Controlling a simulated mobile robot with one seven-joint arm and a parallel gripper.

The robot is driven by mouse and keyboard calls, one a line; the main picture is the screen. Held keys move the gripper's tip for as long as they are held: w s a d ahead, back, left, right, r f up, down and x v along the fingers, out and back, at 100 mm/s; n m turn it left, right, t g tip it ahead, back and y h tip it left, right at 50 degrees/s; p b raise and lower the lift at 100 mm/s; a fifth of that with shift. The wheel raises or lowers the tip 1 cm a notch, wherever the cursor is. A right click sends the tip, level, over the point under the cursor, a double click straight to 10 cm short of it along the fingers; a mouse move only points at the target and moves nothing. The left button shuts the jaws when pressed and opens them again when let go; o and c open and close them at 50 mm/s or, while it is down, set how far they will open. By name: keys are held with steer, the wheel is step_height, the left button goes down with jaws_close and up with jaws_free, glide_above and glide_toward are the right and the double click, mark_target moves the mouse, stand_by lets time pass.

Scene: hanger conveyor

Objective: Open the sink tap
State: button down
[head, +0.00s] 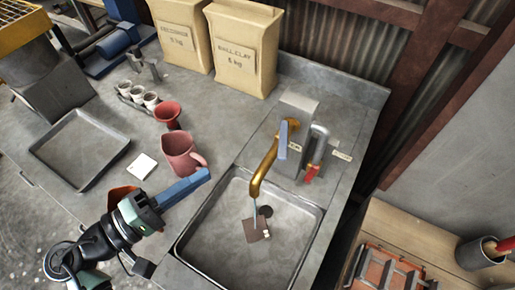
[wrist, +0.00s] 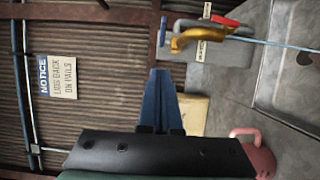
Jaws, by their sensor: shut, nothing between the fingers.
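The sink tap has a brass spout (head: 263,172) and a blue lever (head: 283,140) on a grey block (head: 298,112). A red handle (head: 312,172) sits on a grey pipe beside it. A thin pale-blue stream (head: 254,210) runs from the spout into the grey sink (head: 190,241). The wrist view shows the spout (wrist: 195,37), blue lever (wrist: 180,43) and stream (wrist: 270,44), turned sideways. My gripper (head: 206,174), with blue fingers, is shut and empty, left of the sink and apart from the tap; its fingertips also show in the wrist view (wrist: 167,73).
A pink mug (head: 180,152) and a red funnel-like cup (head: 167,113) stand just beyond my gripper. A grey tray (head: 58,178) and white card (head: 142,166) lie left. Paper bags (head: 238,50) stand at the back. A brown square (head: 257,230) lies in the sink.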

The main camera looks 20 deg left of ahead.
mark_target(268, 168)
steer(key=shift+s+d+p+x, duration=0.35)
steer(key=shift+p+x, duration=0.5)
steer(key=shift+x, duration=1.2)
steer(key=shift+s+d+p+x, duration=0.2)
steer(key=shift+d+p+x, duration=0.45)
steer(key=shift+x, duration=1.4)
steer(key=shift+s+d+p+x, duration=0.25)
steer(key=shift+p+x, duration=0.8)
steer(key=shift+x, duration=1)
steer(key=shift+d, duration=0.9)
steer(key=shift+w, duration=0.1)
steer(key=shift+a+f, duration=0.1)
steer(key=shift+a, duration=0.1)
